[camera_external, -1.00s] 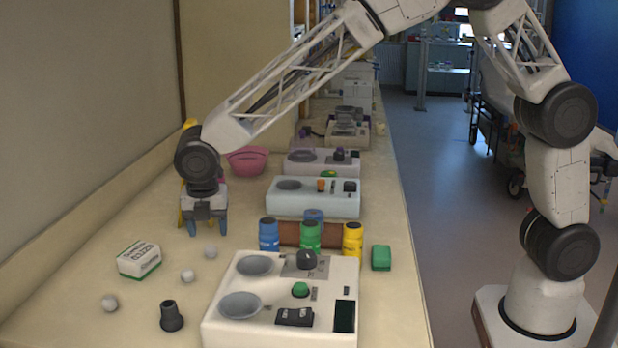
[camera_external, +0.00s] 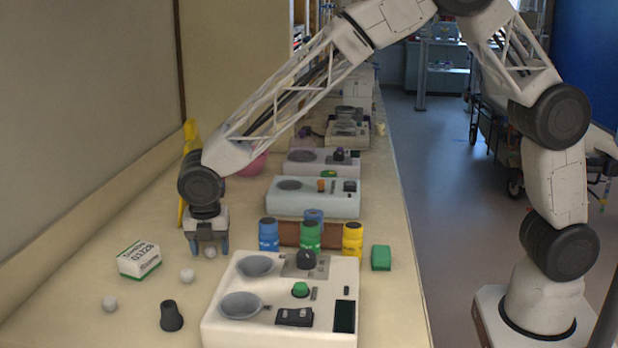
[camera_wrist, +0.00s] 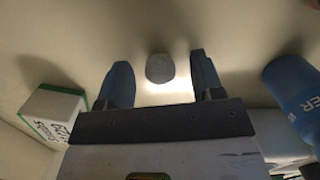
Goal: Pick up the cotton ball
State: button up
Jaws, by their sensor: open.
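Several white cotton balls lie on the counter on the left. One cotton ball (camera_external: 210,252) is right at my gripper (camera_external: 209,246), which points down with its jaws open. In the wrist view the same cotton ball (camera_wrist: 160,68) shows between the two blue-grey fingers of my gripper (camera_wrist: 160,80), apart from both, near the level of their tips. A second cotton ball (camera_external: 187,275) lies nearer the camera, and a third (camera_external: 109,303) lies farther left. My gripper holds nothing.
A white and green box (camera_external: 139,260) stands left of my gripper; it also shows in the wrist view (camera_wrist: 50,115). A blue bottle (camera_external: 268,235) stands to the right, beside green (camera_external: 310,237) and yellow bottles (camera_external: 352,241). A dark cone-shaped piece (camera_external: 171,316) and a white device (camera_external: 280,328) are nearer.

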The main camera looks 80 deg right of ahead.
jog(key=c, duration=1.1)
